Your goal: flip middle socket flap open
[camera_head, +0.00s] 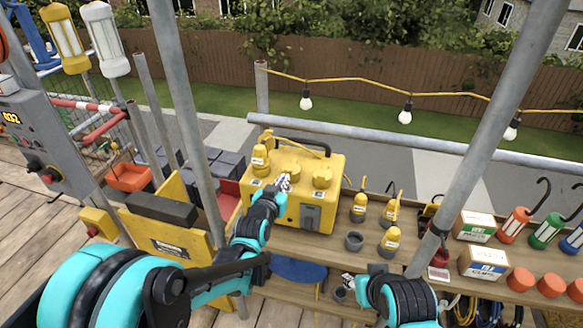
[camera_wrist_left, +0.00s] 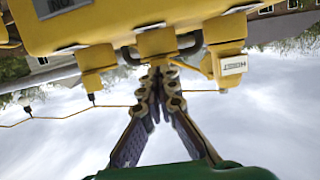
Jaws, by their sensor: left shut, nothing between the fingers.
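A yellow power box (camera_head: 325,208) stands on the wooden shelf, with a row of three yellow fittings along its top. My right gripper (camera_head: 348,283) is low by the shelf's front, partly hidden.
Yellow plugs (camera_head: 390,241) and a grey cup (camera_head: 354,241) stand on the shelf right of the box. Small cartons (camera_head: 474,227) and coloured lamps (camera_head: 515,224) are further right. Grey scaffold poles (camera_head: 185,110) rise on both sides of the box.

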